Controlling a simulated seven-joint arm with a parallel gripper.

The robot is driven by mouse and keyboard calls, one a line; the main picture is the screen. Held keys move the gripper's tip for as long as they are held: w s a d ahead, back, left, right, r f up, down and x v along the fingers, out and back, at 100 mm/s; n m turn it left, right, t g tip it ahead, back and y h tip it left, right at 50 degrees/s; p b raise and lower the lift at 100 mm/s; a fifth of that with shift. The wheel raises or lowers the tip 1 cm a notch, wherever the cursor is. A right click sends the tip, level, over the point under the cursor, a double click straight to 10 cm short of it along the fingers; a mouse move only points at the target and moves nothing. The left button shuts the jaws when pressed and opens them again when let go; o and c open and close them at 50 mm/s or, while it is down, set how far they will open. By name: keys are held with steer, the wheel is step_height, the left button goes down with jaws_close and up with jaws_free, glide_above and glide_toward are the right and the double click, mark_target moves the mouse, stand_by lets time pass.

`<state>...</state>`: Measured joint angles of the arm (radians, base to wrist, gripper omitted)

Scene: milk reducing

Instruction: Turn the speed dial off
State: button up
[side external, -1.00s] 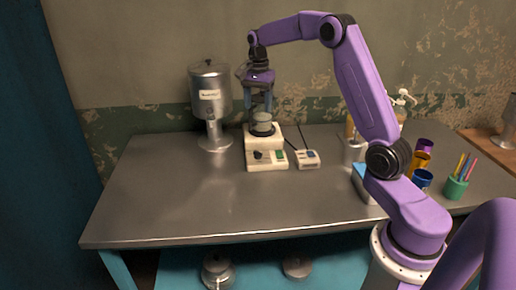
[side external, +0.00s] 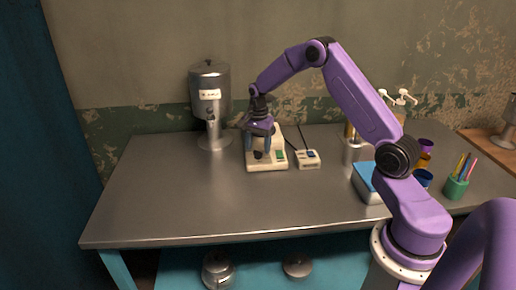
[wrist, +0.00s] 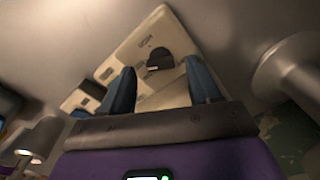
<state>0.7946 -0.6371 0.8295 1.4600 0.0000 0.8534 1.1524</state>
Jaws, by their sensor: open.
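The speed dial (side external: 258,155) is a dark knob on the front panel of a white stirrer base (side external: 266,166) on the table. In the wrist view the dial (wrist: 160,60) is a black knob on the pale panel, between my two blue fingers. My gripper (side external: 263,148) is open and points down over the front of the base, with nothing held. In the wrist view my gripper (wrist: 160,65) has its fingertips spread on either side of the dial, apart from it. The dial's exact setting is not readable. The vessel on the stirrer's top is hidden behind my gripper.
A metal dispenser (side external: 211,95) stands close left of the base. A small white box (side external: 308,159) with a blue part sits just right. A blue-topped box (side external: 367,176) stands farther right. The table's front left is clear.

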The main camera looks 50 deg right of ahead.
steer(key=shift+f, duration=0.8)
steer(key=shift+c, duration=0.3)
steer(key=c, duration=1)
